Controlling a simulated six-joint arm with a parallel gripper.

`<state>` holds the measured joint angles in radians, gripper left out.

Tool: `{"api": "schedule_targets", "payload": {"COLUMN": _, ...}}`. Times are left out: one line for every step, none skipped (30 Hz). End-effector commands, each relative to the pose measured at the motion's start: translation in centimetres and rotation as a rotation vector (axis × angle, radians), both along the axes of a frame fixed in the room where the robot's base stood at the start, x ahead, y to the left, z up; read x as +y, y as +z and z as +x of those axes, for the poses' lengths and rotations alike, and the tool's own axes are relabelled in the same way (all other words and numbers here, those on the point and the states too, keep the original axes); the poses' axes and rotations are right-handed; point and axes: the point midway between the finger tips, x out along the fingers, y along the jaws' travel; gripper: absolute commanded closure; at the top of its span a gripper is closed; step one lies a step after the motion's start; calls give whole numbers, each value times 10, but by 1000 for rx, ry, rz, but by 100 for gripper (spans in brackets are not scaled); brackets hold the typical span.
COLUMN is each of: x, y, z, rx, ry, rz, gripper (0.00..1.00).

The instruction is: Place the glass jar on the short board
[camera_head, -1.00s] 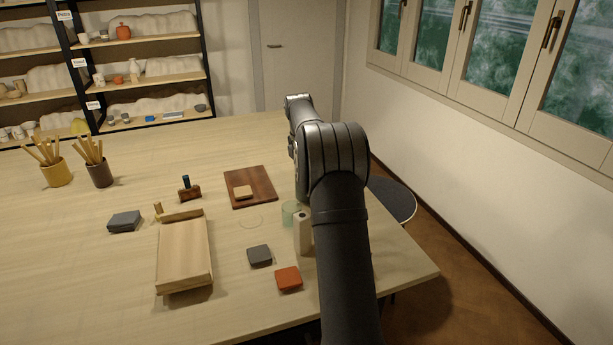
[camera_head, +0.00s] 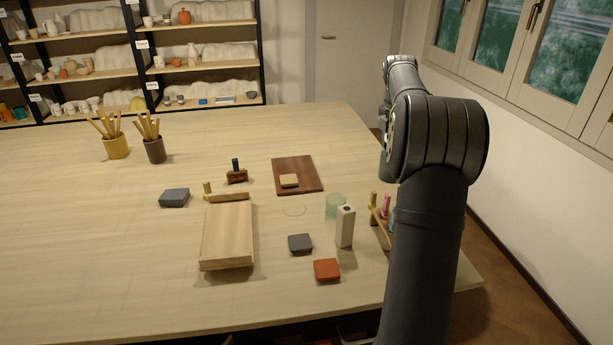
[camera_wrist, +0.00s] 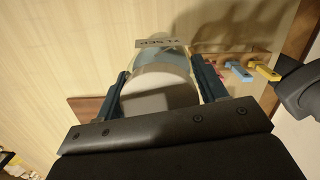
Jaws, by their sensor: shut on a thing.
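My gripper (camera_wrist: 162,72) is shut on a clear glass jar (camera_wrist: 158,58), with a pale grey-white part towards my palm and a lettered label across its far side. In the head view my gripper (camera_head: 385,125) is mostly behind my arm, and the greenish jar (camera_head: 385,165) shows just left of it, over the table's right side. A dark red-brown board (camera_head: 312,182) lies flat to the left, with a small tan block on it. A longer, thicker pale wooden board (camera_head: 228,240) lies nearer the front left.
A green glass (camera_head: 335,206) and a pale upright block (camera_head: 345,228) stand close together. A rack with coloured pegs (camera_head: 380,217) is near the right edge, partly hidden. Grey (camera_head: 300,243) and orange blocks (camera_head: 327,269) sit in front.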

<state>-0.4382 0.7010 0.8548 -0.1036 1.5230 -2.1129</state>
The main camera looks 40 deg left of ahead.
Motion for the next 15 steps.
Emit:
{"api": "schedule_targets", "payload": {"x": -1, "y": 2, "z": 0, "rx": -2, "ry": 0, "rz": 1, "gripper": 100}}
{"api": "schedule_targets", "payload": {"x": -1, "y": 2, "z": 0, "rx": -2, "ry": 1, "rz": 1, "gripper": 100}}
{"api": "schedule_targets", "payload": {"x": 1, "y": 2, "z": -2, "rx": -2, "ry": 6, "rz": 0, "gripper": 100}}
{"api": "schedule_targets", "payload": {"x": 3, "y": 3, "z": -4, "rx": -2, "ry": 11, "rz": 1, "gripper": 100}}
{"api": "schedule_targets", "payload": {"x": 6, "y": 3, "z": -7, "rx": -2, "ry": 19, "rz": 1, "gripper": 100}}
{"api": "schedule_targets", "payload": {"x": 12, "y": 4, "z": -12, "rx": -1, "ry": 34, "rz": 2, "gripper": 100}}
{"api": "schedule_targets", "payload": {"x": 17, "y": 6, "z": -17, "rx": -2, "ry": 48, "rz": 1, "gripper": 100}}
{"api": "schedule_targets", "payload": {"x": 23, "y": 7, "z": -23, "rx": -3, "ry": 65, "rz": 2, "gripper": 100}}
{"api": "schedule_targets", "payload": {"x": 33, "y": 9, "z": -33, "rx": -2, "ry": 92, "rz": 2, "gripper": 100}}
{"api": "schedule_targets", "payload": {"x": 40, "y": 11, "z": -42, "rx": -3, "ry": 115, "rz": 3, "gripper": 100}}
{"api": "schedule_targets", "payload": {"x": 49, "y": 13, "z": -51, "rx": -3, "ry": 143, "rz": 3, "gripper": 100}}
{"api": "schedule_targets", "payload": {"x": 61, "y": 15, "z": -66, "rx": -3, "ry": 179, "rz": 3, "gripper": 100}}
{"api": "schedule_targets", "payload": {"x": 69, "y": 17, "z": -77, "rx": -3, "ry": 208, "rz": 3, "gripper": 100}}
{"api": "schedule_targets", "payload": {"x": 78, "y": 18, "z": -89, "rx": -2, "ry": 239, "rz": 3, "gripper": 100}}
{"api": "schedule_targets", "payload": {"x": 88, "y": 21, "z": -105, "rx": -2, "ry": 280, "rz": 3, "gripper": 100}}
